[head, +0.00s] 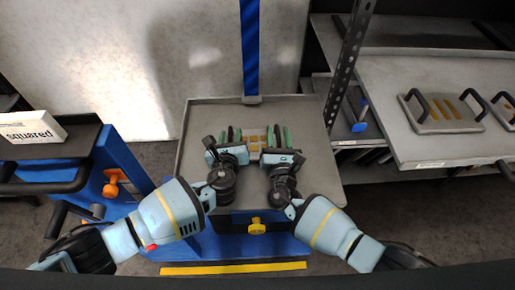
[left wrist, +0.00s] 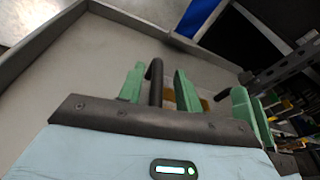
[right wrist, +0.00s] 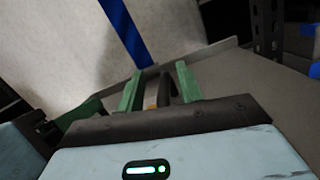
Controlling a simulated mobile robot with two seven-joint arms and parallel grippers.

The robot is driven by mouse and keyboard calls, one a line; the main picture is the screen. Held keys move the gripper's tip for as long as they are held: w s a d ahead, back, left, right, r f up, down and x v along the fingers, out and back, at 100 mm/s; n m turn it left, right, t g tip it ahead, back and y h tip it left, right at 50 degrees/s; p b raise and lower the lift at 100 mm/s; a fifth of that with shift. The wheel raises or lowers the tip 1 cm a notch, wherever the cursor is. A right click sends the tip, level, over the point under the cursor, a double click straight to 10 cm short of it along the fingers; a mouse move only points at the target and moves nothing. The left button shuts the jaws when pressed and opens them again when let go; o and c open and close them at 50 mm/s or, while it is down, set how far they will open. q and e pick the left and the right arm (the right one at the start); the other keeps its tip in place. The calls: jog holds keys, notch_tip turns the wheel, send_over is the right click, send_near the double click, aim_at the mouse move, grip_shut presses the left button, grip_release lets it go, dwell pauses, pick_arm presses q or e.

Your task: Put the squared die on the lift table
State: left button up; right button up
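The squared die (head: 252,139), with small gold squares on its face, lies on the grey top of the lift table (head: 325,180), between my two grippers. My left gripper (head: 234,135) has its green fingers apart on either side of a dark handle (left wrist: 156,82), with gaps visible. My right gripper (head: 279,136) likewise stands open around the other dark handle (right wrist: 165,90), without visibly pinching it. My grippers hide much of the die in the head view.
A white card reading "squared" (head: 32,127) stands on a blue cart (head: 122,160) at the left. At the right, a shelf (head: 385,80) holds a die with gold strips (head: 446,108) and part of another. A perforated post (head: 347,65) rises beside the table's right edge.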

pick_arm(q)
jog(key=shift+s, duration=0.1)
jog(key=v, duration=1.1)
jog(key=shift+s+r, duration=0.15)
jog(key=shift+s, duration=0.25)
pick_arm(e)
jog(key=shift+f, duration=0.1)
jog(key=s, duration=0.5)
jog(key=s+f, duration=0.1)
jog(key=s, duration=0.1)
jog(key=shift+s+d, duration=0.2)
jog(key=shift+s+f, duration=0.1)
